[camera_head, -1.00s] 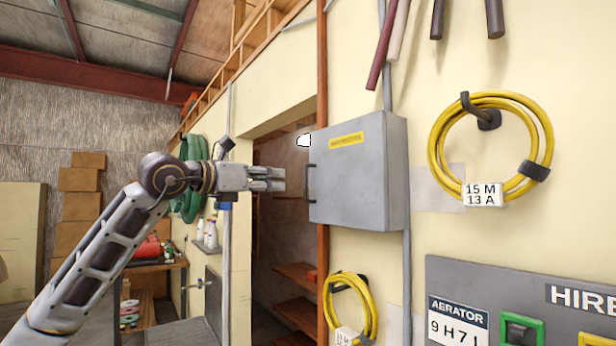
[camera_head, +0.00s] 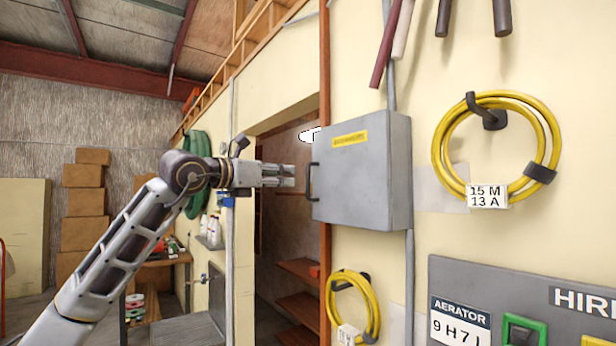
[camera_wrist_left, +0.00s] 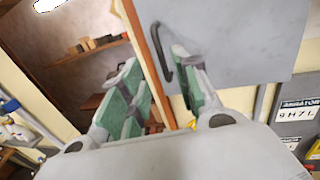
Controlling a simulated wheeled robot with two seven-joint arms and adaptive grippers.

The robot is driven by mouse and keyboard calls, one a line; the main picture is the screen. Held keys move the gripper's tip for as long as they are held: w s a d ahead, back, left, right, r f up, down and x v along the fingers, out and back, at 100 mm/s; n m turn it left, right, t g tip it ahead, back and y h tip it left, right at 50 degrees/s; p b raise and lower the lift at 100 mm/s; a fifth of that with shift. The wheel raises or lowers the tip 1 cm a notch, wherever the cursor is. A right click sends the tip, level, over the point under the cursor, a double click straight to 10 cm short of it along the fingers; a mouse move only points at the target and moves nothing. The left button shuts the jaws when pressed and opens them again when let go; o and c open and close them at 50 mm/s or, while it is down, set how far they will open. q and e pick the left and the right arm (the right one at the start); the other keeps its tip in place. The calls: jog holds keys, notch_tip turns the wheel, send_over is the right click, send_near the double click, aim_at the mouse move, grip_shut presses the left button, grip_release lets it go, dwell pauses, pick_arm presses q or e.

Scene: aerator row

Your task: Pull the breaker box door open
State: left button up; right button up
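The grey breaker box (camera_head: 362,180) hangs on the cream wall with its door shut. A yellow label is at the top of the door. Its dark bar handle (camera_head: 312,181) is on the door's left edge. My left gripper (camera_head: 293,176) is just left of the handle, pointing at it, with a small gap in the head view. In the left wrist view its green-padded fingers (camera_wrist_left: 160,85) are spread apart with nothing between them. The handle (camera_wrist_left: 160,55) shows beyond the fingers, near the right one. My right gripper is not in view.
A yellow cable coil (camera_head: 497,150) hangs right of the box, and a smaller yellow coil (camera_head: 352,305) hangs below it. An open doorway with wooden shelves (camera_head: 300,300) lies left of the box.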

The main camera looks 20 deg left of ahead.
pick_arm(q)
jog(key=p, duration=0.3)
send_over(308, 198)
jog(key=shift+w+a, duration=0.1)
jog(key=shift+w, duration=0.25)
grip_shut()
dwell(0.3)
